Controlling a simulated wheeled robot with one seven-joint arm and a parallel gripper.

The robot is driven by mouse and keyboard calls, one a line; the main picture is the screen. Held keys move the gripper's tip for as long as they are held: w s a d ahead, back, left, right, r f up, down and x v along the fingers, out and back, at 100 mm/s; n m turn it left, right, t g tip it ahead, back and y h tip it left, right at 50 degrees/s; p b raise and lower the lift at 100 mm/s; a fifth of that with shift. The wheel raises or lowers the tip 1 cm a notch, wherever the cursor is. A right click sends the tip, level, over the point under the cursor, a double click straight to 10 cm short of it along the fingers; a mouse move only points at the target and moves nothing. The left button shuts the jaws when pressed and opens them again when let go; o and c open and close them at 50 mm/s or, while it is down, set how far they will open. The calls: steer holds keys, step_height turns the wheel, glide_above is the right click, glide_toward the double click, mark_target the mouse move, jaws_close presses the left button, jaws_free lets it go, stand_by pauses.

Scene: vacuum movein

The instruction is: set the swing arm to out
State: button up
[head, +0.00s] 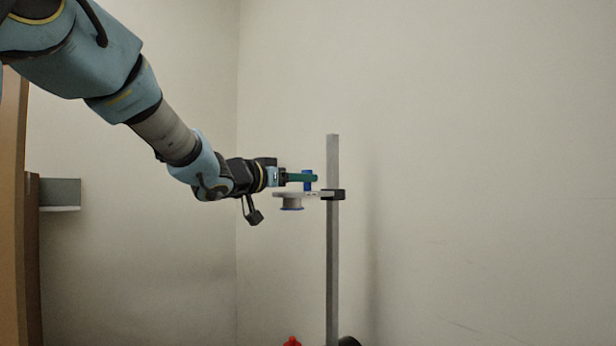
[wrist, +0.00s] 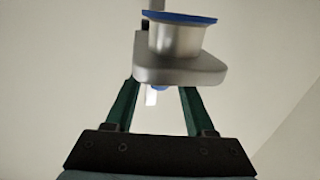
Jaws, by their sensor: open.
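The swing arm (head: 312,194) is a short grey plate that points left from a black clamp (head: 334,194) on an upright post. A grey cup with a blue rim (head: 291,203) hangs under its free end; it shows large in the wrist view (wrist: 178,38). A blue peg (head: 307,185) stands up from the plate. My gripper (head: 315,178) is open, its green fingers level with the peg just above the plate. In the wrist view the fingers (wrist: 160,92) stand apart on either side of a blue bit, mostly hidden behind the plate. Contact cannot be told.
The grey post (head: 333,260) stands just right of my gripper, near a wall corner. A brown panel (head: 14,200) and a grey shelf (head: 60,194) are at the left. A red object (head: 292,341) shows at the bottom edge.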

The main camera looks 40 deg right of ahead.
steer(key=shift+w+d, duration=0.2)
steer(key=shift+d, duration=1.3)
jaws_close()
stand_by(0.4)
